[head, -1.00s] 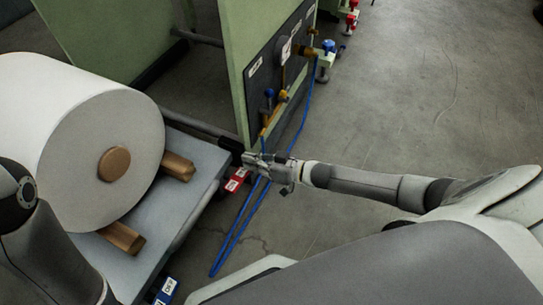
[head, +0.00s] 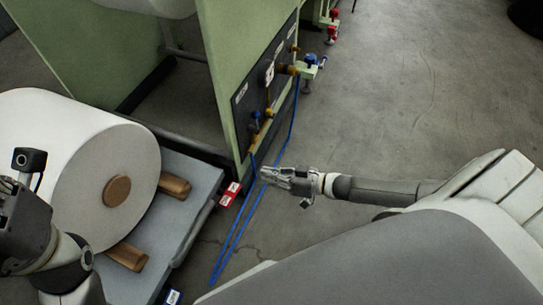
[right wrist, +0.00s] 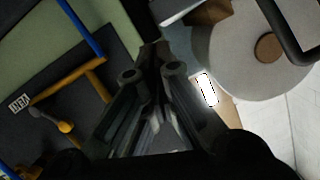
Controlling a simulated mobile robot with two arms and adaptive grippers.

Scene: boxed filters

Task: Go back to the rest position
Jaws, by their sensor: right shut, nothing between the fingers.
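My right gripper (head: 268,174) is shut and empty. In the head view it hangs over the floor, in front of the green machine's dark panel and close to the blue hoses. Its closed fingers (right wrist: 150,62) also show in the right wrist view, with nothing between them. My left arm comes in at the left edge of the head view, in front of the white roll; its fingers cannot be made out there.
A large white roll (head: 105,165) lies on wooden blocks on a grey cart (head: 195,205). The green machine (head: 217,55) has a dark panel with valves (head: 254,122). Blue hoses (head: 236,232) run down to the floor.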

